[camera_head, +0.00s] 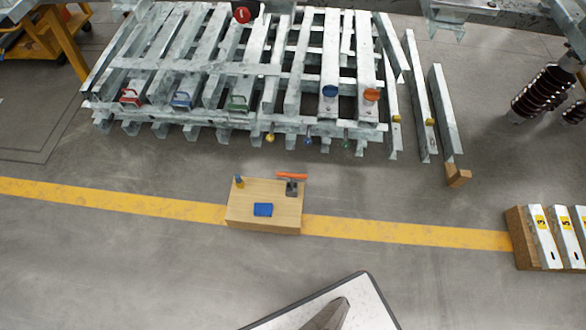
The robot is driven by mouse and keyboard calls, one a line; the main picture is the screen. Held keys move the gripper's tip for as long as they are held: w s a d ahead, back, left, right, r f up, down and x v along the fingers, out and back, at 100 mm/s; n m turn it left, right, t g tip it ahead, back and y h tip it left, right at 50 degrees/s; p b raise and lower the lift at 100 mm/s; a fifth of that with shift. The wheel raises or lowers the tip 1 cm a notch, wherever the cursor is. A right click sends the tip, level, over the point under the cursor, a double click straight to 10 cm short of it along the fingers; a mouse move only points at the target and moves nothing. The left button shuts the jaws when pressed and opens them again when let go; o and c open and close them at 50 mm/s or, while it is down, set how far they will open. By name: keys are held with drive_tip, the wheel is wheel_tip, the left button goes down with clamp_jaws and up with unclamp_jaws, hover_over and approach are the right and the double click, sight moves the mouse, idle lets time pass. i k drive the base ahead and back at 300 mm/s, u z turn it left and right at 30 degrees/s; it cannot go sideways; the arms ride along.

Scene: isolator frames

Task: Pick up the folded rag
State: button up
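Part of my own body shows at the bottom edge, well in front of the box.
A tool with an orange bar (291,177) and a small yellow-and-blue item (239,182) stand at the box's back corners. Behind is a grey metal frame rack (180,68). A wooden crate (523,240) stands at right. The floor before the box is clear.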

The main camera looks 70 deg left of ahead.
sight(260, 209)
drive_tip(key=u, duration=2.95)
